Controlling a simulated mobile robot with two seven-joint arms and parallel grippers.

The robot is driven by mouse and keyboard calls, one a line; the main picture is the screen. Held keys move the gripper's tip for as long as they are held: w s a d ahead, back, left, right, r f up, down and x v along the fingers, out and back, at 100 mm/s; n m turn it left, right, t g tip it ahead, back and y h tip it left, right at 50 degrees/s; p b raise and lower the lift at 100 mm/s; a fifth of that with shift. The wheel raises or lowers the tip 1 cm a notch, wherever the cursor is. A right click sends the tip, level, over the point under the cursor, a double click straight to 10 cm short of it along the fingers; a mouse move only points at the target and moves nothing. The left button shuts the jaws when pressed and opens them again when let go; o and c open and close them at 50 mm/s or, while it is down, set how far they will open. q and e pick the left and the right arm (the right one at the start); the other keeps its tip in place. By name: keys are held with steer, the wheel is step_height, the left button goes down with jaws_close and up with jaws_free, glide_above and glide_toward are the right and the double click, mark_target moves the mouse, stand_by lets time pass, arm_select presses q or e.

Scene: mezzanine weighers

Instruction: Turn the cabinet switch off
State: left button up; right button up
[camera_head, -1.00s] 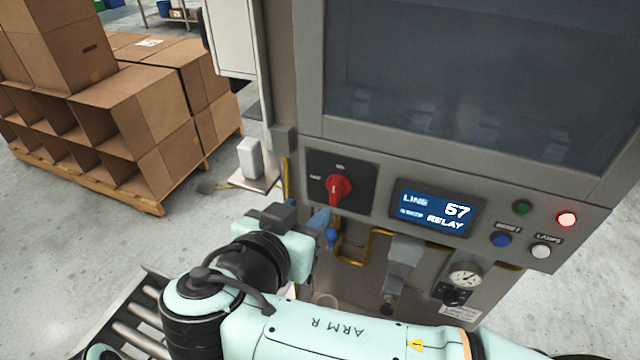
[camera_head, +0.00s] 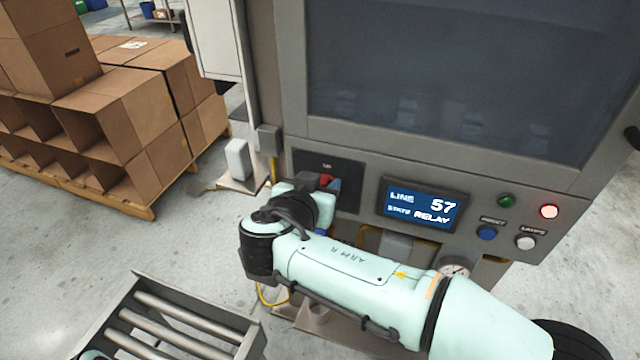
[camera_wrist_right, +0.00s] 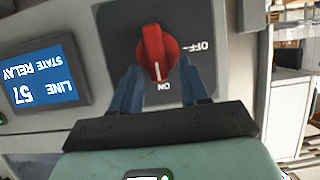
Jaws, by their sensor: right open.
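The cabinet switch is a red rotary knob (camera_wrist_right: 157,52) on a dark plate (camera_wrist_right: 208,20) on the cabinet front. In the right wrist view its white pointer line runs toward the ON mark, with OFF at the right. In the head view the knob (camera_head: 326,181) is mostly hidden by my right gripper (camera_head: 327,192). In the right wrist view, that gripper (camera_wrist_right: 160,92) is open, its two blue fingers on either side of the knob's lower part. I cannot tell whether they touch it.
A blue screen (camera_head: 422,205) reading LINE 57 and RELAY sits beside the switch. Further right are green, blue and white buttons and a lit red lamp (camera_head: 549,211). Cardboard boxes (camera_head: 120,110) stand at the left, and a roller conveyor (camera_head: 165,325) is at the lower left.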

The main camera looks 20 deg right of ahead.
jaws_close()
stand_by(0.3)
steer(key=shift+w+a+f+n+g+h+p, duration=0.35)
steer(key=shift+n+h+p, duration=0.7)
steer(key=shift+n, duration=1.15)
steer(key=shift+w+a+f+n+g+h+p, duration=0.15)
steer(key=shift+a+f+n+h+p, duration=0.4)
steer(key=shift+n+h, duration=1.3)
steer(key=shift+w+a+f+n+g+h+p, duration=0.25)
steer(key=shift+f+n+h+p, duration=0.5)
steer(key=shift+n, duration=1.8)
steer(key=shift+r+p, duration=0.1)
steer(key=shift+p, duration=0.2)
